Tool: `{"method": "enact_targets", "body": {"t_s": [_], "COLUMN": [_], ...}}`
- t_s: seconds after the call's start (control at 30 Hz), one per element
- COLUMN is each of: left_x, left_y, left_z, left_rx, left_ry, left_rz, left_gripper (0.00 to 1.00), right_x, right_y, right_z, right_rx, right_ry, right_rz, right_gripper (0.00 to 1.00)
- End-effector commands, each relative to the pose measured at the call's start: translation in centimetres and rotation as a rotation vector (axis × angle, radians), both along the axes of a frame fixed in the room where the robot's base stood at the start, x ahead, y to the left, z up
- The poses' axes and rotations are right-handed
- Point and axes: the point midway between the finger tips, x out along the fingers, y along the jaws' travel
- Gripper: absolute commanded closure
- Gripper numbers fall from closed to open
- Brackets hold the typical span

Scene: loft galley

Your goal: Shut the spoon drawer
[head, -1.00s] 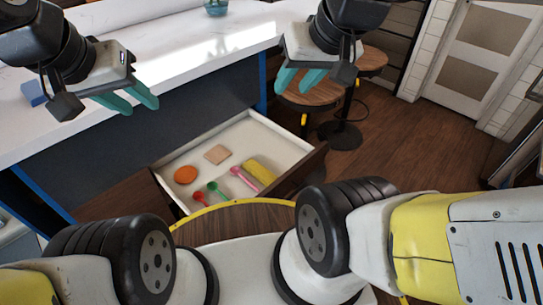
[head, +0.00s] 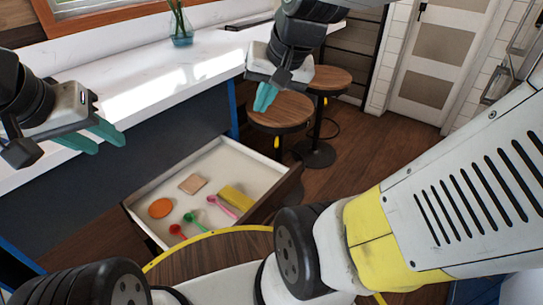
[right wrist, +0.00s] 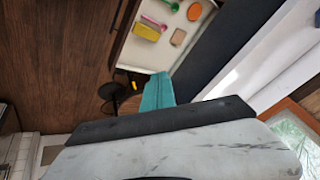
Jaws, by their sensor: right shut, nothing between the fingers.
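The spoon drawer (head: 252,164) stands pulled out from the dark counter front in the head view. It holds a red spoon (head: 178,231), a green spoon (head: 196,218), a pink spoon (head: 221,205), a yellow block (head: 237,198), an orange disc (head: 161,208) and a tan square (head: 193,184). The drawer also shows at the top of the right wrist view (right wrist: 131,48). My left gripper (head: 98,138) is open and empty, left of the drawer by the counter edge. My right gripper (head: 265,97) is shut and empty, above and beyond the drawer's right side, apart from it.
The white countertop (head: 130,70) runs along the back, with a glass vase (head: 180,30) on it. Two round stools (head: 281,110) stand right of the drawer. A panelled door (head: 428,65) is farther back. Wooden floor (head: 385,150) lies open between the stools and the door.

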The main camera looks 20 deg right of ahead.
Motion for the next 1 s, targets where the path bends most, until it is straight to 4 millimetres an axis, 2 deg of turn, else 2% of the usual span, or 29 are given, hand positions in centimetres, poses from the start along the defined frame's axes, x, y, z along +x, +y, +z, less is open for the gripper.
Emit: {"method": "enact_targets", "body": {"t_s": [0.1, 0.27, 0.5, 0.73, 0.9, 1.0], "left_x": [0.0, 0.0, 0.0, 0.0, 0.0, 0.0], "left_y": [0.0, 0.0, 0.0, 0.0, 0.0, 0.0], "left_z": [0.0, 0.0, 0.0, 0.0, 0.0, 0.0], "left_rx": [0.000, 0.000, 0.000, 0.000, 0.000, 0.000], "left_ry": [0.000, 0.000, 0.000, 0.000, 0.000, 0.000], "left_rz": [0.000, 0.000, 0.000, 0.000, 0.000, 0.000], "left_gripper": [0.64, 0.64, 0.64, 0.64, 0.64, 0.64], "right_x": [3.6, 8.1, 13.2, 15.5, 15.4, 14.9], "right_y": [-2.0, -5.3, -11.6, -18.7, -23.5, -25.5], "right_z": [-1.9, -5.0, -11.9, -20.8, -27.8, -31.1], "right_rx": [0.097, 0.233, 0.439, 0.642, 0.786, 0.853], "right_ry": [0.084, 0.174, 0.301, 0.407, 0.471, 0.497], "right_rz": [-0.212, -0.505, -0.962, -1.422, -1.752, -1.901], "right_gripper": [1.00, 1.00, 1.00, 1.00, 1.00, 1.00]}}
